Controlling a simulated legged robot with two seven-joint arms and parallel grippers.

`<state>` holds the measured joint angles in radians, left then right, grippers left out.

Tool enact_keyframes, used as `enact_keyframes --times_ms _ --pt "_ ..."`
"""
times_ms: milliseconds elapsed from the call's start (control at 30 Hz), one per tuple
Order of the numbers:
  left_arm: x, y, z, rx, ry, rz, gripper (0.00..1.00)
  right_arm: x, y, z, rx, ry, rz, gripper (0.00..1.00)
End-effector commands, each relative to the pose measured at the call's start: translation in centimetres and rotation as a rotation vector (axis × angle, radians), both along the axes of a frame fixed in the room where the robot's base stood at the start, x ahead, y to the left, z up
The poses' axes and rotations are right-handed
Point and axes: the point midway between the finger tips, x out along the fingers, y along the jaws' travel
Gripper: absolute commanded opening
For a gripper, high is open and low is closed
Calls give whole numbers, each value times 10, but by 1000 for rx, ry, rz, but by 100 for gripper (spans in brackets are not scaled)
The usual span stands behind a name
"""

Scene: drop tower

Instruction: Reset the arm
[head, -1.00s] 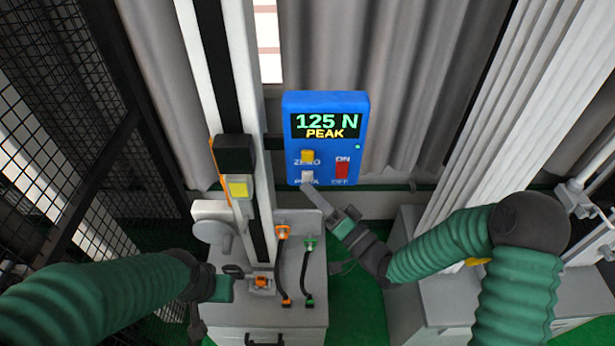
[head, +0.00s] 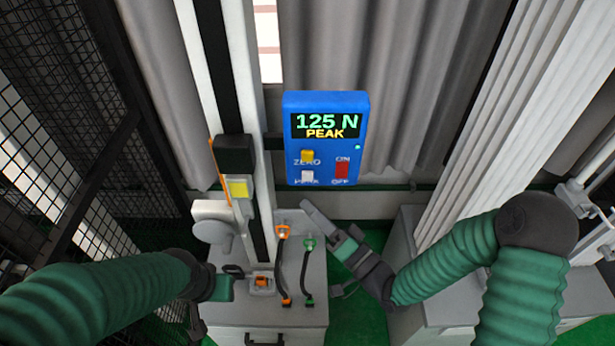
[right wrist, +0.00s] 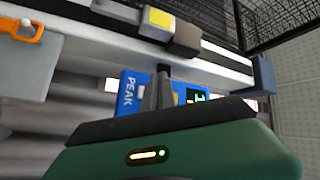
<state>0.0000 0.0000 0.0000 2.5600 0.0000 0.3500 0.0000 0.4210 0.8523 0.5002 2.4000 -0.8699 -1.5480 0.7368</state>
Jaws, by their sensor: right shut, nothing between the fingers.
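My right arm (head: 470,260) comes in from the right. Its gripper (head: 306,206) is shut and empty, just below the blue force display (head: 327,100) and apart from it. The display reads 125 N PEAK and has a yellow ZERO button, a white PEAK button and a red ON/OFF switch. In the right wrist view the shut fingers (right wrist: 160,90) stand in front of the display (right wrist: 130,88). My left arm (head: 110,290) comes in from the left, and its gripper (head: 230,272) is low beside the tower base; its fingers are too unclear to judge.
The white tower column (head: 222,70) carries a black block with a yellow part (head: 238,188). Orange and green hooked cables (head: 308,268) lie on the grey cabinet (head: 268,325). A black mesh fence (head: 60,120) stands at left. A grey bench (head: 450,305) is at right.

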Motion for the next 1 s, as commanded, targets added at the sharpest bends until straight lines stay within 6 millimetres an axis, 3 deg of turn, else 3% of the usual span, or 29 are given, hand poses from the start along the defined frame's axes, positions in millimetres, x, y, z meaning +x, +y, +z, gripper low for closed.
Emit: enact_keyframes --times_ms 267,367,467,500,567,633,700,800,900,1000 --pt "0 0 0 0 0 0 36 0 0 0 0 0 0 0" --pt "0 0 -4 0 0 0 36 2 1 -10 -50 10 -6 0" --pt "0 0 -17 0 0 0 36 9 -3 -54 -277 57 -34 0" --pt "0 0 -25 0 0 0 36 13 -11 -80 -419 91 -55 0" --pt "0 0 -37 0 0 0 36 15 -35 -121 -658 159 -93 0" --pt "0 0 -52 0 0 0 36 9 -76 -160 -922 269 -135 0" --pt "0 0 -65 0 0 0 36 -10 -120 -186 -1134 406 -161 0" --pt "0 0 -81 0 0 0 36 -55 -167 -204 -1322 620 -149 0" --pt "0 0 -91 0 0 0 36 -103 -186 -208 -1384 797 -87 0" --pt "0 0 -95 0 0 0 36 -135 -188 -207 -1389 898 -22 0"
